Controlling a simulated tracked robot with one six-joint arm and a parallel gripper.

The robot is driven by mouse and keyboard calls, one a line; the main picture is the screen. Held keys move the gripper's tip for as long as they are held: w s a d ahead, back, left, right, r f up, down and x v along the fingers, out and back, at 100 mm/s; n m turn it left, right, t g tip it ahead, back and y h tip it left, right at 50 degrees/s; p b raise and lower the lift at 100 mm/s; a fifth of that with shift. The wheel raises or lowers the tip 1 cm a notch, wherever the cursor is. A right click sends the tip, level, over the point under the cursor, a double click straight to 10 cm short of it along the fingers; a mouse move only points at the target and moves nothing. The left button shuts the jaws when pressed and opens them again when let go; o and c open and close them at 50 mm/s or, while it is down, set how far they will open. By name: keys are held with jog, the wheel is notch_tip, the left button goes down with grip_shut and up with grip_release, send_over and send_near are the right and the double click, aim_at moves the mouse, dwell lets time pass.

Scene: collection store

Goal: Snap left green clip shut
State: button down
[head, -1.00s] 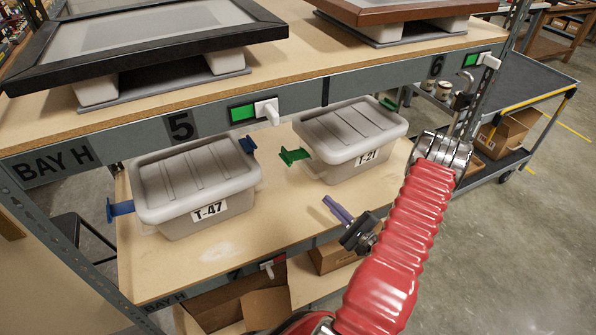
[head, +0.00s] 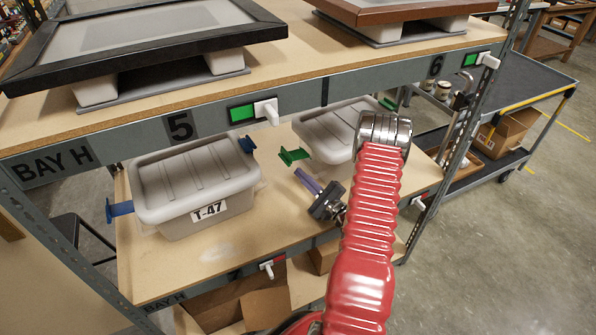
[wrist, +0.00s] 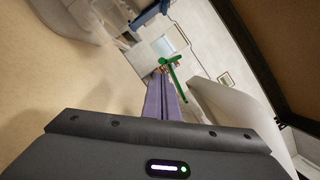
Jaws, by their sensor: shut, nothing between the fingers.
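The left green clip (head: 291,156) sticks out from the left side of the grey lidded box T-21 (head: 322,128), standing away from the box wall. In the wrist view the clip (wrist: 174,70) appears just beyond my fingertips. My gripper (head: 299,174) is shut and empty, its purple fingers pointing up-left at the clip from the front. They also show in the wrist view (wrist: 160,78). I cannot tell whether they touch it. The right green clip (head: 388,103) shows at the box's far right. My arm hides the box's front and label.
Grey box T-47 (head: 195,185) stands left on the same shelf (head: 225,255), with blue clips (head: 120,208) sticking out at both ends. The upper shelf edge (head: 330,88) with switches runs above. Bare shelf lies between the boxes and in front.

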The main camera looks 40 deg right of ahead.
aim_at(295, 154)
jog(key=shift+w+r, duration=0.15)
jog(key=shift+w, duration=0.55)
jog(key=shift+w+r, duration=0.1)
jog(key=shift+w, duration=0.6)
